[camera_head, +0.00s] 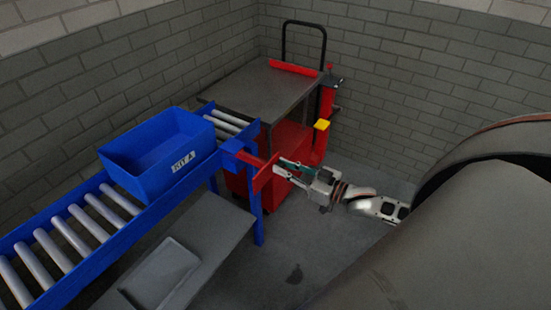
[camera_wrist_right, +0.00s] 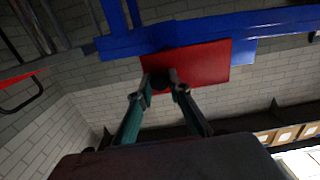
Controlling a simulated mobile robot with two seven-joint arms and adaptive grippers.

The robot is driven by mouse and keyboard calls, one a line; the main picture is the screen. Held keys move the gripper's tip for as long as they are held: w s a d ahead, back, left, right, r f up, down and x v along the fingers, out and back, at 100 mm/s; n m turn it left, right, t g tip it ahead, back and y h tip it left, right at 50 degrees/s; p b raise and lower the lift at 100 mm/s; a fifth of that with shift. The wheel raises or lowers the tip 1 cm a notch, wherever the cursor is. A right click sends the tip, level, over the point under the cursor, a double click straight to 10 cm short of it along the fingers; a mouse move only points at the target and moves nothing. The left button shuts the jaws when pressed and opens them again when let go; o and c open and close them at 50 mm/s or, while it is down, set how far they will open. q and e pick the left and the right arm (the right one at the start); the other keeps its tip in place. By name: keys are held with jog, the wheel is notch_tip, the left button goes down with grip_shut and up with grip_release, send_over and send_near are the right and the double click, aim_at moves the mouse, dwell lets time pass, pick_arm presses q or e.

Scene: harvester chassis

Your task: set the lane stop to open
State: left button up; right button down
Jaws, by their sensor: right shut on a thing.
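The lane stop is a red plate (camera_head: 262,178) at the side of the blue roller conveyor (camera_head: 75,282), near its far end. In the right wrist view the red plate (camera_wrist_right: 208,62) lies just beyond my fingertips, below a blue rail. My right gripper (camera_head: 279,167) reaches it from the right. In the wrist view its fingers (camera_wrist_right: 164,88) are closed in on a small dark knob (camera_wrist_right: 160,77) on the plate. The fingers partly hide the knob. My left gripper is not in view.
A blue bin marked KIT A (camera_head: 137,169) sits on the rollers left of the plate. A red cart with a grey top (camera_head: 255,92) stands behind. A grey shelf (camera_head: 215,228) lies under the conveyor. A large grey curved shape (camera_head: 470,235) fills the lower right.

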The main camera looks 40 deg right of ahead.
jog(key=c, duration=1.9)
grip_release()
jog(key=shift+s, duration=0.1)
jog(key=v, duration=1.2)
jog(key=s+a+f+g+h, duration=0.1)
jog(key=s+a+f+g, duration=0.1)
jog(key=a+f, duration=0.3)
jog(key=s+a+f+g+h, duration=0.1)
jog(key=a+f, duration=0.4)
jog(key=a, duration=0.6)
jog(key=s+a+f+g+h, duration=0.2)
jog(key=s+a+f, duration=0.2)
jog(key=a, duration=0.4)
jog(key=shift+f+g, duration=0.4)
jog(key=shift+f, duration=0.25)
